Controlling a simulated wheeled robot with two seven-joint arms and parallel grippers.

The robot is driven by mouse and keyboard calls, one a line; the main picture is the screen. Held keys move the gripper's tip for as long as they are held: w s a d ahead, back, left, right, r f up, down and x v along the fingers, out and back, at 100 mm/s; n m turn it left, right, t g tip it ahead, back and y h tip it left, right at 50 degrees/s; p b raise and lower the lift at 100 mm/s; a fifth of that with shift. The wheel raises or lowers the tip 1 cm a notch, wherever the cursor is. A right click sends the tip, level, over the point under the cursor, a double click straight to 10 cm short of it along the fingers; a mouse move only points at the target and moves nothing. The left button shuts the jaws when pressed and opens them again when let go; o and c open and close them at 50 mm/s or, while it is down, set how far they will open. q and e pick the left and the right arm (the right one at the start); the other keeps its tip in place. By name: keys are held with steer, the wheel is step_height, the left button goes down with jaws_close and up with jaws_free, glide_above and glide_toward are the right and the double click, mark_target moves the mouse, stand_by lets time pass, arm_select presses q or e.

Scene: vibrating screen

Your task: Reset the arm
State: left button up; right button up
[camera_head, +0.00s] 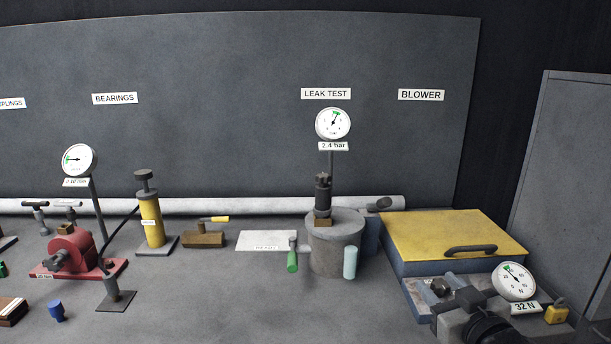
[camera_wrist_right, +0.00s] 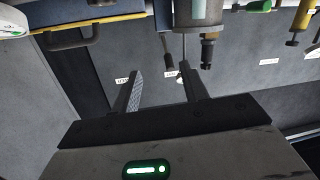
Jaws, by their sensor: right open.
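My right gripper (camera_wrist_right: 160,70) shows in the right wrist view, its two dark fingers spread apart with nothing between them. Its pale housing with a green light fills the bottom of that view. The wrist view is upside down. The grey leak test pot (camera_wrist_right: 202,14) and the yellow-lidded blower box (camera_wrist_right: 75,12) appear beyond the fingers, apart from them. In the head view the pot (camera_head: 335,245) stands upright under a gauge reading 2.4 bar. I cannot make out my right fingers clearly in the head view. My left gripper is in neither view.
The yellow-lidded box (camera_head: 455,232) stands right of the pot, near a 32 N gauge (camera_head: 514,281). A red fixture (camera_head: 72,250), a yellow cylinder (camera_head: 151,220) and a blue cup (camera_head: 56,311) are at left. The front middle of the bench (camera_head: 230,310) is clear.

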steer(key=s+a+f+g, duration=0.3)
steer(key=s+a+f, duration=0.1)
steer(key=s+f, duration=0.8)
steer(key=s+a+f+g, duration=0.3)
steer(key=s+a+f, duration=0.1)
steer(key=s+f, duration=0.9)
steer(key=shift+a+f+m+g, duration=0.15)
steer(key=shift+f+m+g, duration=0.15)
steer(key=shift+f+m, duration=0.1)
